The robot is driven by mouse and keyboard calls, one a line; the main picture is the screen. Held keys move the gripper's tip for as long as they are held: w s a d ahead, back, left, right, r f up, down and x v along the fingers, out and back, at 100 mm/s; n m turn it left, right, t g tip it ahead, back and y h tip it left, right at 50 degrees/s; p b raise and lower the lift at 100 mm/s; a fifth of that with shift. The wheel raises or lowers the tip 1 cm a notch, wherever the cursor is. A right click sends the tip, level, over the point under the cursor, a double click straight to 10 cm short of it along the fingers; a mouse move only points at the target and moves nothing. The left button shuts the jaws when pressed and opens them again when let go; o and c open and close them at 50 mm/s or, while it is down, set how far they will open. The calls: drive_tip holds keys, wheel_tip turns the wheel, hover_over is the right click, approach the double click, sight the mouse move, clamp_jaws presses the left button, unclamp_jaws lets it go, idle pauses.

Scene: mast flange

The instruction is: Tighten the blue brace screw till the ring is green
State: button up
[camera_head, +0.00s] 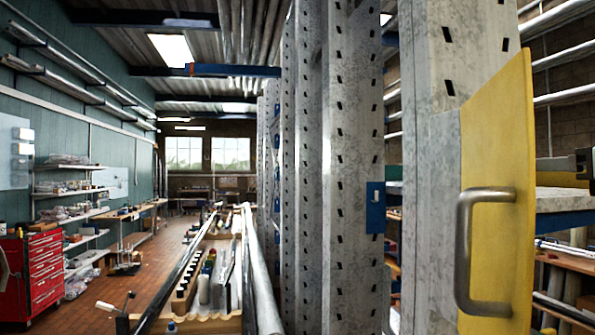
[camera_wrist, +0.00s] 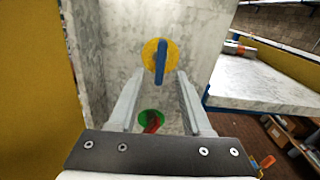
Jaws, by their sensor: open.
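The blue brace screw (camera_wrist: 161,62) shows in the wrist view as an upright blue bar across a yellow-orange ring (camera_wrist: 148,52) on a grey metal face. A red screw (camera_wrist: 152,122) sits lower, with a green ring (camera_wrist: 143,116) around it, partly covered by my gripper. My gripper (camera_wrist: 161,75) is open and empty. Its fingertips appear on either side of the blue screw's lower end; I cannot tell whether they reach around it or stop short. Neither screw can be seen in the head view.
In the head view a yellow panel (camera_head: 505,215) with a grey handle (camera_head: 465,250) stands against a perforated grey upright (camera_head: 432,130). A pale shelf board (camera_wrist: 262,82) lies right of the screws in the wrist view. A red tool cabinet (camera_head: 32,272) stands far left; the brick aisle looks open.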

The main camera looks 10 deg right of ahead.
drive_tip(key=shift+w+a, duration=0.15)
drive_tip(key=shift+w, duration=1.55)
drive_tip(key=shift+w+a, duration=0.1)
drive_tip(key=shift+w, duration=1.6)
drive_tip(key=shift+s, duration=0.1)
clamp_jaws()
